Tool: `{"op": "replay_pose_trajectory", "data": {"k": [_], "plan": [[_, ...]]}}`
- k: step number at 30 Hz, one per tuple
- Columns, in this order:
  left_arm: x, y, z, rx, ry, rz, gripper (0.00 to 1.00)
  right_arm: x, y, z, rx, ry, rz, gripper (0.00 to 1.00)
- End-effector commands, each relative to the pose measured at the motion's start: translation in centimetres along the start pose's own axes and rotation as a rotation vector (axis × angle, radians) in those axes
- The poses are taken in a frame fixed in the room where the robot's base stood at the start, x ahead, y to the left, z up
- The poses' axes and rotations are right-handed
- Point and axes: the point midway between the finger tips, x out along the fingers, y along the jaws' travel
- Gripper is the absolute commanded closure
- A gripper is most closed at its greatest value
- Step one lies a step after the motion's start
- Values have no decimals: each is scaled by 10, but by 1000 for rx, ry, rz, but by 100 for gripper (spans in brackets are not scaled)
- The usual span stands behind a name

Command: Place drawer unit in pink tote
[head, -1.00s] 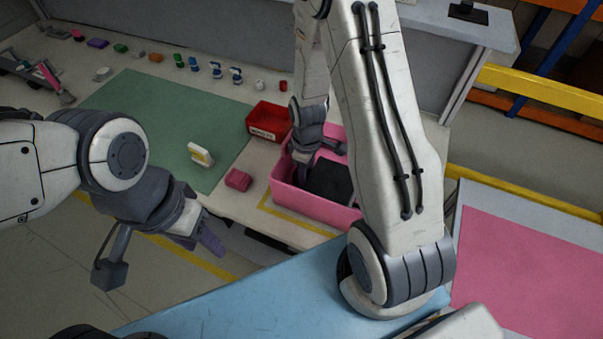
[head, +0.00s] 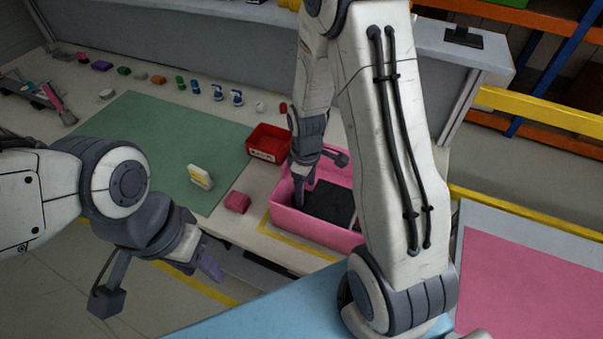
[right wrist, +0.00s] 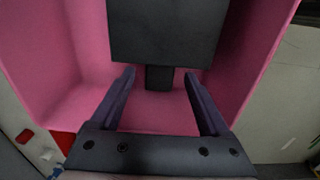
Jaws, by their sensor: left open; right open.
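The pink tote (head: 298,228) stands on the bench by its front edge, partly covered by my right arm. A dark box, which looks like the drawer unit (head: 330,202), lies inside it. In the right wrist view the drawer unit (right wrist: 165,35) is a black block against the pink tote walls (right wrist: 45,50), with a smaller dark piece below it. My right gripper (head: 321,176) is over the tote, open, its fingers (right wrist: 162,88) apart with nothing clearly held between them. My left gripper (head: 158,280) is open and empty, in front of the bench at the lower left.
A red bin (head: 268,143) stands just behind the tote. A pink block (head: 238,202) and a white-and-yellow item (head: 200,177) are to its left, the latter on the green mat (head: 165,140). Several small items line the back. A blue surface (head: 270,309) is in front.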

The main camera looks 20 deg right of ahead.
Motion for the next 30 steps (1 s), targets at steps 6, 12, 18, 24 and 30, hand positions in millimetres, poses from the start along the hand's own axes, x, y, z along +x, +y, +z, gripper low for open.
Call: {"op": "replay_pose_trajectory", "data": {"k": [6,12,18,24,30], "plan": [[5,0,0,0,0,0,50,-48,1,-1,0,5,5,21],[7,0,0,0,0,0,50,-77,0,-1,0,3,3,21],[7,0,0,0,0,0,50,-101,-27,-10,-1,11,3,21],[7,0,0,0,0,0,50,-145,-137,-13,29,46,-16,21],[7,0,0,0,0,0,50,-167,-218,22,66,59,-55,21]]}}
